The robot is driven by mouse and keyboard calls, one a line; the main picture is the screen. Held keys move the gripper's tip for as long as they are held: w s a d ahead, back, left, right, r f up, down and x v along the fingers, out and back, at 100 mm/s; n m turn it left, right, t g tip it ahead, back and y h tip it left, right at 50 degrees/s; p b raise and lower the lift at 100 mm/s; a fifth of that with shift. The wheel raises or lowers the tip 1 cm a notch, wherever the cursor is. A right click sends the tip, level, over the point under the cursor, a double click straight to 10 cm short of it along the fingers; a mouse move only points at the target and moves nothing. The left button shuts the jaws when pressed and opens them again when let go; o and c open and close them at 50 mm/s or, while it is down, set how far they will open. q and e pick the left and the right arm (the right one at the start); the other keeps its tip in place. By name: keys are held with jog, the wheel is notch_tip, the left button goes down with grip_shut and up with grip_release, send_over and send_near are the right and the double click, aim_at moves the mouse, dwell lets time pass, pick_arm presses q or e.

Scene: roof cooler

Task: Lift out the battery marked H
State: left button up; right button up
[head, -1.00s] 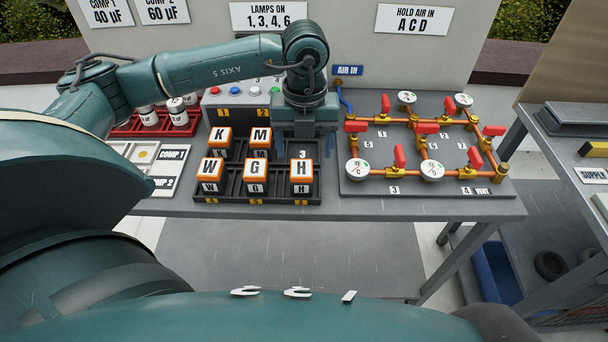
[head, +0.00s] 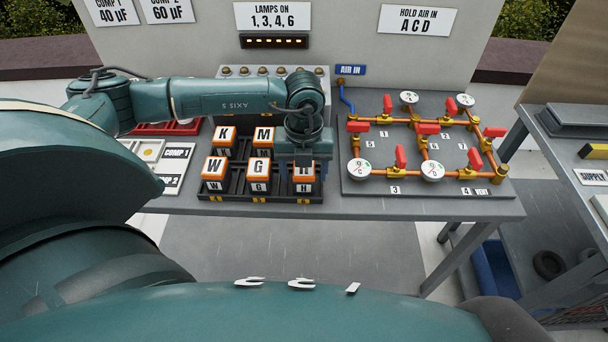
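The battery marked H (head: 305,188) is a white block with an orange top, standing in the front right slot of the black battery rack (head: 232,198). My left gripper (head: 304,166) points down right over it and hides most of its top. Its front H label still shows. I cannot tell whether the fingers are apart or closed on the battery. Batteries marked W (head: 214,170), G (head: 259,171), K (head: 223,137) and M (head: 262,136) stand in other slots. My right gripper is not in view.
Right of the rack is a board (head: 400,205) with copper pipes, red-handled valves and gauges. A row of lamps and buttons (head: 272,75) lies behind my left arm.

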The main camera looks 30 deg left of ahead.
pick_arm(q)
jog(key=c, duration=1.1)
jog(key=shift+c, duration=0.2)
